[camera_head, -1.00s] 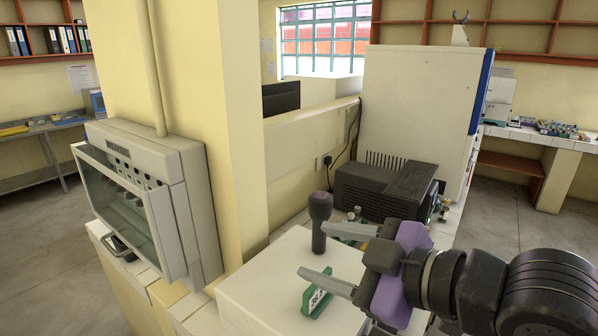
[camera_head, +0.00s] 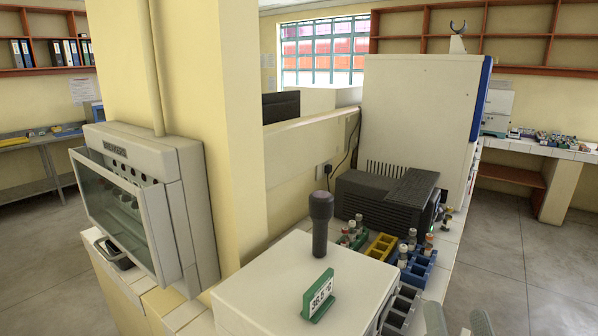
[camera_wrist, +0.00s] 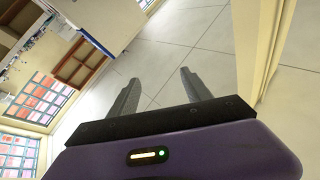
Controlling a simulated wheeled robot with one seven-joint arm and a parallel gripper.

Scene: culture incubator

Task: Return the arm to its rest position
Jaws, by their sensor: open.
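My gripper (camera_head: 459,318) shows only as two grey fingertips at the bottom right edge of the head view; the rest of my arm is out of that picture. In the wrist view my gripper (camera_wrist: 159,78) has its two fingers spread apart with nothing between them. Behind them lie floor tiles and a tilted view of the room. The white incubator box (camera_head: 265,275) stands on the counter left of my gripper, apart from it. A dark knobbed post (camera_head: 320,225) and a green display stand (camera_head: 318,295) reading about 36.5 °C are on its top.
Blue (camera_head: 418,268) and yellow (camera_head: 381,247) racks and several small bottles stand right of the box. A black device (camera_head: 385,198) and a tall white cabinet (camera_head: 415,115) are behind. A glass-fronted wall cabinet (camera_head: 125,205) hangs at left. Open floor (camera_head: 520,250) lies at right.

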